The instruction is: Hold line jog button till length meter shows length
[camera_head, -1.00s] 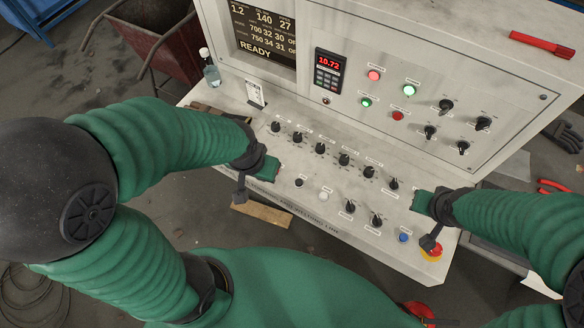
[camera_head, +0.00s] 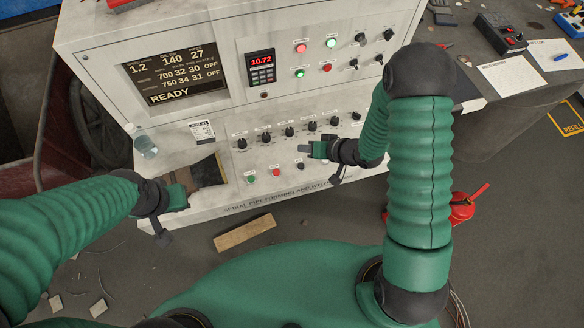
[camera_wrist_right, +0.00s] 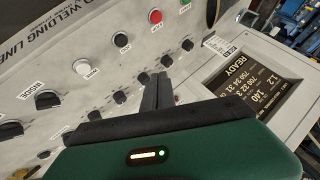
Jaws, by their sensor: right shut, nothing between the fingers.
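On the lower console are a green button (camera_head: 251,180), a red button (camera_head: 276,172) and a black button (camera_head: 301,166). The right wrist view also shows a white button (camera_wrist_right: 82,67).
A READY display (camera_head: 176,75) and several black knobs (camera_head: 289,131) are on the machine. A small bottle (camera_head: 145,146) stands at the console's left. A side table (camera_head: 490,75) with papers is at right. A wooden block (camera_head: 245,233) lies on the floor.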

